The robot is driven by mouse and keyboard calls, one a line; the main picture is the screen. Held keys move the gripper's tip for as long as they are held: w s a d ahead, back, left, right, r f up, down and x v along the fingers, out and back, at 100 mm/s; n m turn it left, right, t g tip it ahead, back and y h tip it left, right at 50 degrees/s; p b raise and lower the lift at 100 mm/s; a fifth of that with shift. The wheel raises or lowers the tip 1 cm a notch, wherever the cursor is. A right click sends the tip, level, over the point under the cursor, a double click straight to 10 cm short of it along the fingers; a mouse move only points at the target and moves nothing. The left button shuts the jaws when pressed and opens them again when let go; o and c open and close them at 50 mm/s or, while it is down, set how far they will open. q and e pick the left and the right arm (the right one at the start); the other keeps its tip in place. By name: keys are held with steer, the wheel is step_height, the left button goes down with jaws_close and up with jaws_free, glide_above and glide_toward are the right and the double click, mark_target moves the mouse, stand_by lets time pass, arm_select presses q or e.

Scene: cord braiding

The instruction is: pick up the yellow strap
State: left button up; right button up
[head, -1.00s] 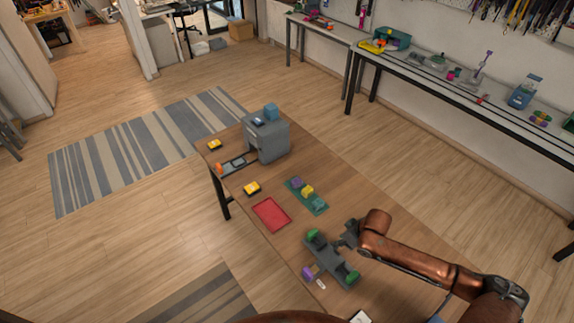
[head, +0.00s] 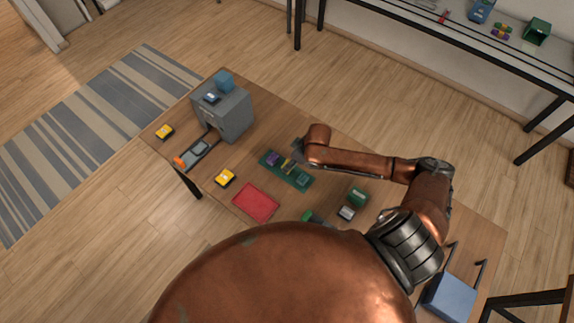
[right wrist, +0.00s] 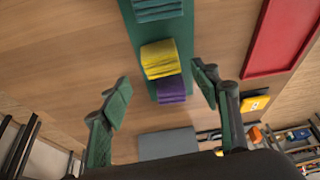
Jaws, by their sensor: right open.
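The yellow strap (head: 288,166) is a folded block on a narrow green mat (head: 292,181), between a purple strap (head: 272,160) and a teal strap (head: 303,179). In the right wrist view the yellow strap (right wrist: 160,58) lies ahead of my right gripper (right wrist: 163,83). The purple strap (right wrist: 170,90) sits between its spread green-padded fingers, and nothing is gripped. In the head view my right gripper (head: 299,151) hangs over the mat's far edge and partly covers the yellow strap. My left gripper is out of view.
A red tray (head: 256,202) lies just in front of the mat. A grey box-shaped machine (head: 223,112) stands at the table's far left end. Yellow-and-black items (head: 225,177) lie nearby. A blue bin (head: 450,297) is at lower right.

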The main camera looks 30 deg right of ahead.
steer(key=x, duration=0.4)
steer(key=shift+s+a+f, duration=0.1)
steer(key=shift+a+f, duration=0.05)
steer(key=shift+f, duration=0.2)
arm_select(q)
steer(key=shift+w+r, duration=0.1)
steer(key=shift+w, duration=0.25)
arm_select(e)
steer(key=shift+f, duration=0.2)
steer(key=shift+c, duration=0.3)
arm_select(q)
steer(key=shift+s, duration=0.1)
arm_select(e)
steer(key=c, duration=1.2)
